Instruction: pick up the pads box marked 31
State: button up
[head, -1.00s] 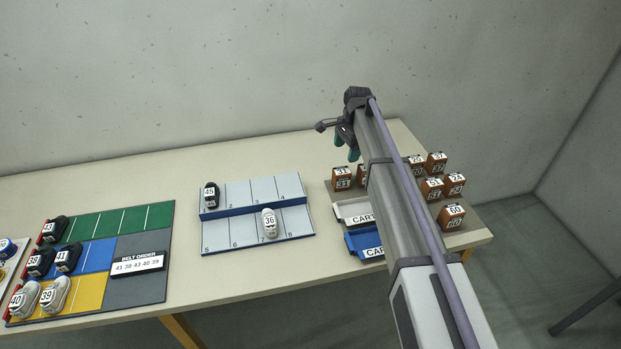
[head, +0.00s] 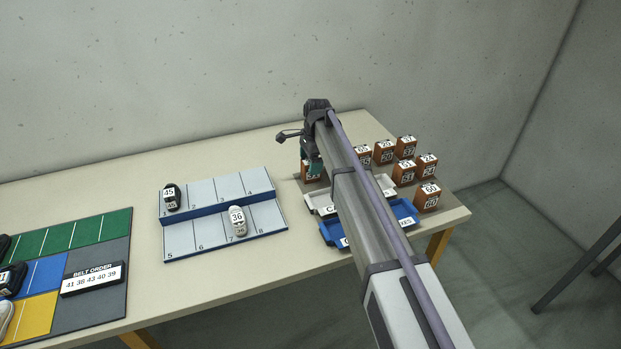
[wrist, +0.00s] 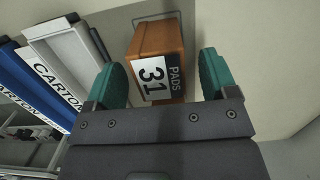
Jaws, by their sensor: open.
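The pads box marked 31 (wrist: 157,50) is an orange-brown box with a white label and a dark PADS strip. In the wrist view it stands between and just beyond the two green fingers of my gripper (wrist: 165,80). The fingers are open, with a gap on each side of the box, and I see no contact. In the head view the box (head: 309,175) is partly hidden behind my gripper (head: 316,168), at the left end of the group of brown boxes.
Other brown boxes (head: 428,197) stand to the right. A white tray (head: 318,199) and a blue tray (head: 332,233) marked CARTON lie in front; my arm hides parts of them. A numbered rack (head: 190,240) with two shoes is to the left. The table behind is clear.

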notch_tip(320, 180, down, 2)
jog(key=shift+a+f+b, duration=0.1)
jog(key=shift+f+b, duration=0.15)
jog(key=shift+b, duration=0.2)
jog(key=shift+r, duration=0.2)
jog(key=shift+c, duration=0.2)
jog(key=c, duration=1)
